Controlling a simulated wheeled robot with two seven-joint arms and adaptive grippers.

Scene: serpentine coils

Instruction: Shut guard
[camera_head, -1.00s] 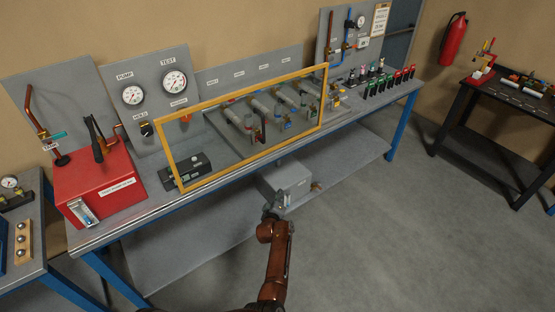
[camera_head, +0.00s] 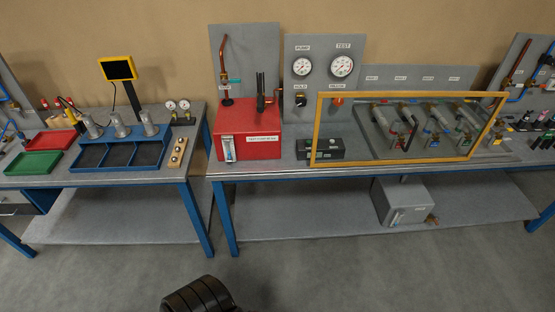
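The guard is a yellow rectangular frame (camera_head: 316,130) on the right-hand bench. It stands roughly upright along the front of the bench, and the coils (camera_head: 435,112) show through it. Whether a clear panel fills it I cannot tell. A dark ribbed part of my own arm shows at the bottom edge, well below and left of the guard, touching nothing in view. No gripper fingers show in this view.
Gauges (camera_head: 341,65) are on a panel behind. A grey box (camera_head: 403,202) stands on the lower shelf. Another bench with blue trays (camera_head: 122,165) is at left. Floor in front is clear.

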